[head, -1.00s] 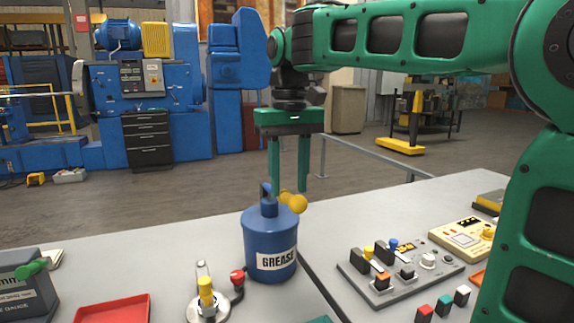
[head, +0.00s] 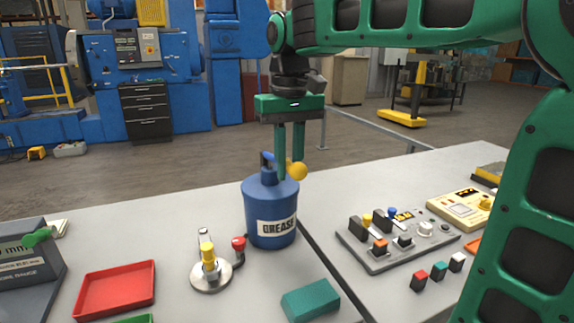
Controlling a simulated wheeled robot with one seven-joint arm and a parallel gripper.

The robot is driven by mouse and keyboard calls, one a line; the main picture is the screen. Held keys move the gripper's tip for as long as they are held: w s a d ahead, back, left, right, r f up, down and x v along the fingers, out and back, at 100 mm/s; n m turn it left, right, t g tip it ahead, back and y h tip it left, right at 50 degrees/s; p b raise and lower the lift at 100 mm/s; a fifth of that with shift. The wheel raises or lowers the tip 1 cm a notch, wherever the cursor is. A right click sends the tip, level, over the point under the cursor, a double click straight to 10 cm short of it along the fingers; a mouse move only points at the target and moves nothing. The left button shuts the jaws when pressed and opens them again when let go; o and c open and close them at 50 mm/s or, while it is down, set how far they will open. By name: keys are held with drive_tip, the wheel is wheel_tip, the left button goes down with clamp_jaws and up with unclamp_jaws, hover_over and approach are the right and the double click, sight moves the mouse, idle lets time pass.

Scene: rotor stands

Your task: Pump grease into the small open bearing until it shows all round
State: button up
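A blue can marked GREASE (head: 271,212) stands upright on the grey table. A yellow ball-ended handle (head: 298,171) is at its top right. My gripper (head: 289,172) points down over the can's top. Its two green fingers are close together at the handle, with a narrow gap between them, and appear shut on it; the contact is partly hidden. Left of the can is a round metal base (head: 209,279) with a yellow post, a clear tube and a red knob on a dark bent arm. I cannot make out an open bearing or any grease.
A red tray (head: 116,290) and a grey gauge box (head: 28,265) lie to the left. A teal block (head: 310,300) is in front of the can. A control panel (head: 385,262) with knobs and a yellow device (head: 464,210) are to the right.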

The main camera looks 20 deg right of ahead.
drive_tip(key=shift+f, duration=0.1)
drive_tip(key=shift+f, duration=2.45)
drive_tip(key=shift+r, duration=2.55)
drive_tip(key=o, duration=0.9)
drive_tip(key=shift+r, duration=3.5)
